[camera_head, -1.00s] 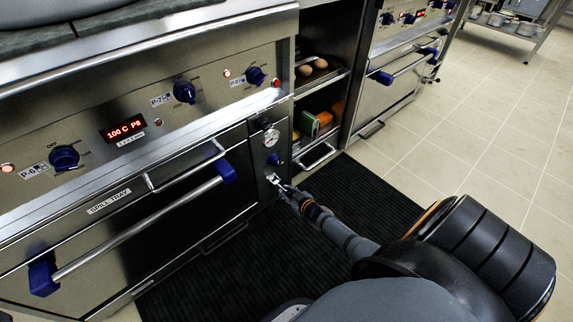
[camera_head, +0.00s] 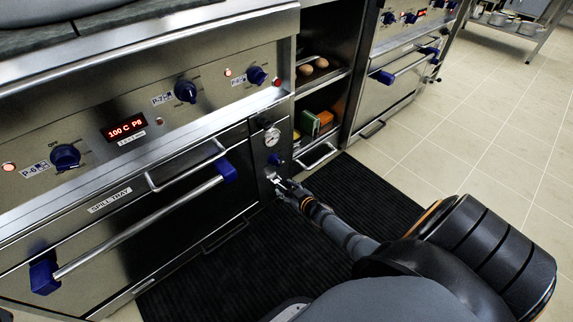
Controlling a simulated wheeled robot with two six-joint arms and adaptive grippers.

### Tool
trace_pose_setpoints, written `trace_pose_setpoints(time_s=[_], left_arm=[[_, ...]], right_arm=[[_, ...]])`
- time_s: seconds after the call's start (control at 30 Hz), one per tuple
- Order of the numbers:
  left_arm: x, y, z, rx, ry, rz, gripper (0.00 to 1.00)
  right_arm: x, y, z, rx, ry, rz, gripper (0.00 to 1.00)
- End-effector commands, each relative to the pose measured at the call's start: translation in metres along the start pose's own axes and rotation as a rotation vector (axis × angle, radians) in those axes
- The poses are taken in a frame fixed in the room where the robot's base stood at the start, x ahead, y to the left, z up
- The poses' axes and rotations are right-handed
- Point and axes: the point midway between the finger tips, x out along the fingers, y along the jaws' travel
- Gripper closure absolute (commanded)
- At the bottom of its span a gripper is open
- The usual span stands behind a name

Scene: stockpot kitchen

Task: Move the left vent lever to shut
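My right gripper (camera_head: 281,186) is at the narrow panel (camera_head: 263,150) right of the oven door, low down below the gauge. A blue knob or lever (camera_head: 274,159) sits on this panel under the round gauge (camera_head: 271,137). A small pale piece (camera_head: 275,178) shows at the fingertips; I cannot tell whether it is the vent lever or part of the gripper. The fingers are too small to tell whether they are open or shut. My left gripper is not in view.
The oven door's long handle (camera_head: 140,235) with blue ends is to the left. A spill tray handle (camera_head: 185,165) juts out above it. An open shelf bay (camera_head: 318,100) is to the right. A dark mat (camera_head: 375,195) covers the floor in front.

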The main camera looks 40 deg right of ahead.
Motion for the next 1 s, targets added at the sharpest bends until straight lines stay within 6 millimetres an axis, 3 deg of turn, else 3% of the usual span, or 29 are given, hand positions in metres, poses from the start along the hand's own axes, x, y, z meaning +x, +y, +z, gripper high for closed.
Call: trace_pose_setpoints(time_s=[0.37,0.73,1.0], left_arm=[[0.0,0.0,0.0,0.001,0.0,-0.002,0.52],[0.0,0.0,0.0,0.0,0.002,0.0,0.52],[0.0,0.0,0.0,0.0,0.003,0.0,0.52]], right_arm=[[-0.011,-0.001,0.005,-0.001,-0.006,0.0,0.48],[-0.09,-0.001,0.003,0.0,-0.006,-0.003,0.48],[-0.116,-0.001,0.002,-0.001,-0.003,-0.001,0.48]])
